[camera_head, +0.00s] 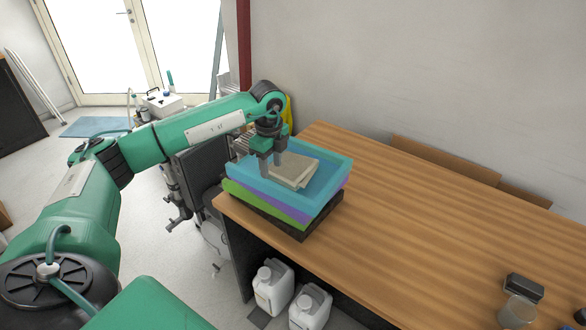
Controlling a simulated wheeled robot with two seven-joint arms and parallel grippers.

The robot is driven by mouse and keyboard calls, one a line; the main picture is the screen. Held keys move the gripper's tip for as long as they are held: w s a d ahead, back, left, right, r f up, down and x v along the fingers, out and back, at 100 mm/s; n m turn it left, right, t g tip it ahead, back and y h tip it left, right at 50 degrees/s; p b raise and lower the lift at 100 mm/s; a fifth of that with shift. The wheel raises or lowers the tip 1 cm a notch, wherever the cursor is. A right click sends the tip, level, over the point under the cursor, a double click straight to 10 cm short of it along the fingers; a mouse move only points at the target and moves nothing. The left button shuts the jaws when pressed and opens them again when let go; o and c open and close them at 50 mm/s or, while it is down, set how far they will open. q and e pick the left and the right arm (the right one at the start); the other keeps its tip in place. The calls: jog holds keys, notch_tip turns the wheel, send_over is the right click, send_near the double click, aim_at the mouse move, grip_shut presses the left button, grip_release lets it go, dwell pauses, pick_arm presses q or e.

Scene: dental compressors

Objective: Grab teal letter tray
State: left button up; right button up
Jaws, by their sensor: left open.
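The teal letter tray (328,182) is the top one of a stack at the left end of the wooden table. A beige pad or stack of papers (295,171) lies in it. Below it are a green and a purple layer (270,200) and a dark tray (284,223) at the bottom. My left gripper (271,167) is open and points down at the tray's left part, next to the papers. I cannot tell whether its fingers touch the tray wall. My right gripper is not in view.
The wooden table (420,225) is clear to the right of the stack. A dark box (524,288) and a clear cup (515,312) stand at its right front. White jugs (272,286) stand on the floor below the table's edge. A wall rises behind.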

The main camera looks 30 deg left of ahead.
aim_at(272, 184)
pick_arm(q)
notch_tip(272, 184, down, 4)
jog(key=shift+r+p, duration=0.25)
jog(key=shift+p, duration=0.1)
jog(key=shift+f+p, duration=0.35)
jog(key=f, duration=0.1)
jog(key=f+p, duration=0.2)
jog(key=f, duration=0.1)
jog(key=shift+w+a, duration=0.25)
jog(key=shift+f, duration=0.4)
grip_shut()
